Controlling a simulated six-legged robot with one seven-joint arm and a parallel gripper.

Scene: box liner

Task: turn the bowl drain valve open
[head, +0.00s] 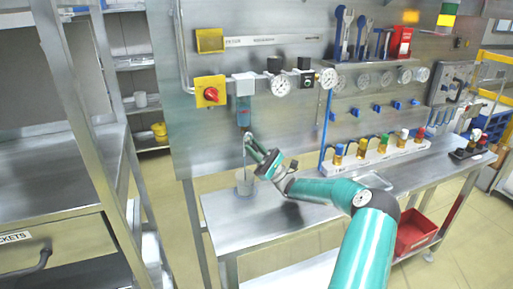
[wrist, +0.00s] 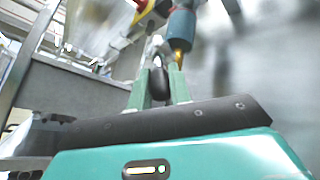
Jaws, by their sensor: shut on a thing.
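The blue filter bowl (head: 244,111) hangs under a grey regulator block on the metal panel. In the wrist view the bowl (wrist: 181,30) has a brass fitting (wrist: 179,57) at its lower end. My gripper (head: 249,138) is just below and right of the bowl. In the wrist view its two green fingers (wrist: 160,84) are shut on a dark rounded piece, the drain valve's handle (wrist: 158,84), beside the brass fitting. How far the handle is turned cannot be told. A clear cup (head: 244,184) stands on the bench below, with a thin pale line above it.
A yellow box with a red knob (head: 210,92) is left of the bowl, and gauges (head: 280,86) are right. A white rack of coloured-cap fittings (head: 376,152) stands on the bench (head: 240,225). A metal shelf frame is at the left.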

